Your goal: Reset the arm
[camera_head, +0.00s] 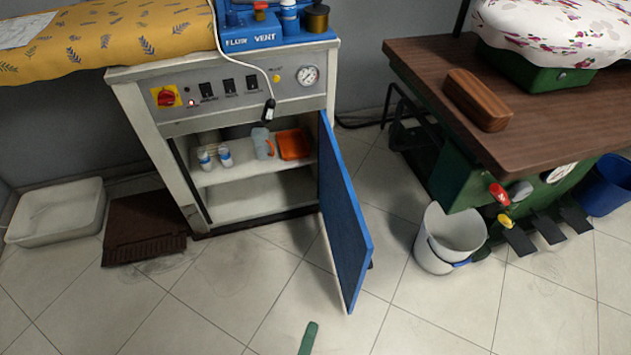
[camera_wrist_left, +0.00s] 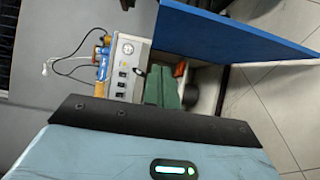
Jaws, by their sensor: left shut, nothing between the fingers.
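My left gripper (camera_head: 308,338) shows only as a green fingertip at the bottom edge of the head view, over the tiled floor. In the left wrist view the green fingers of my left gripper (camera_wrist_left: 162,88) are together, with nothing visible held. It is in front of the cabinet and clear of the open blue door in the head view. Most of the left arm is out of the head view. My right gripper is in neither view.
The cabinet (camera_head: 145,128) has its blue door (camera_head: 345,215) swung out into the room. Cups, a jug and an orange container stand on its upper shelf. A white bucket (camera_head: 435,250) stands right of the door, beside a green-based table (camera_head: 420,60). The front floor is clear.

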